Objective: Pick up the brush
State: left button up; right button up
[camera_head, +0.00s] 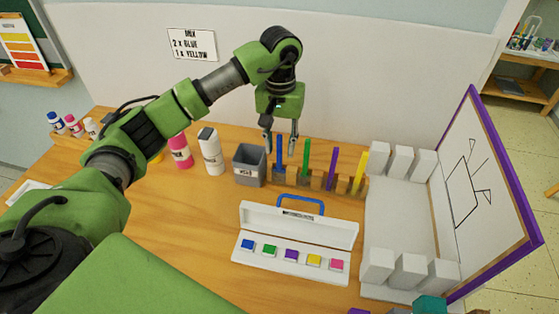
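Several upright brushes stand in a wooden holder (318,182) at the back of the table. They include a blue one (279,160), a green one (306,155), a purple one (333,165) and a yellow one (360,168). My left gripper (280,152) points down over the holder's left end. Its fingers are apart, one on each side of the blue brush in the picture. I cannot tell whether either finger touches it. The lower ends of the brushes are hidden in the holder. My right gripper is not in view.
A grey cup (249,165) stands just left of the holder, beside white (211,152) and pink (180,152) bottles. An open white paint box (297,245) lies in front. White blocks (402,163) and a purple-edged board (478,190) stand right. The table's front left is partly hidden by my arm.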

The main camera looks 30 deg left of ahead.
aim_at(279, 153)
pick_arm(q)
jog(key=shift+a+f, duration=0.1)
jog(key=shift+f, duration=1.4)
grip_shut()
notch_tip(279, 153, up, 9)
jog(key=shift+f+b, duration=0.1)
jog(key=shift+b, duration=0.55)
jog(key=shift+r, duration=0.65)
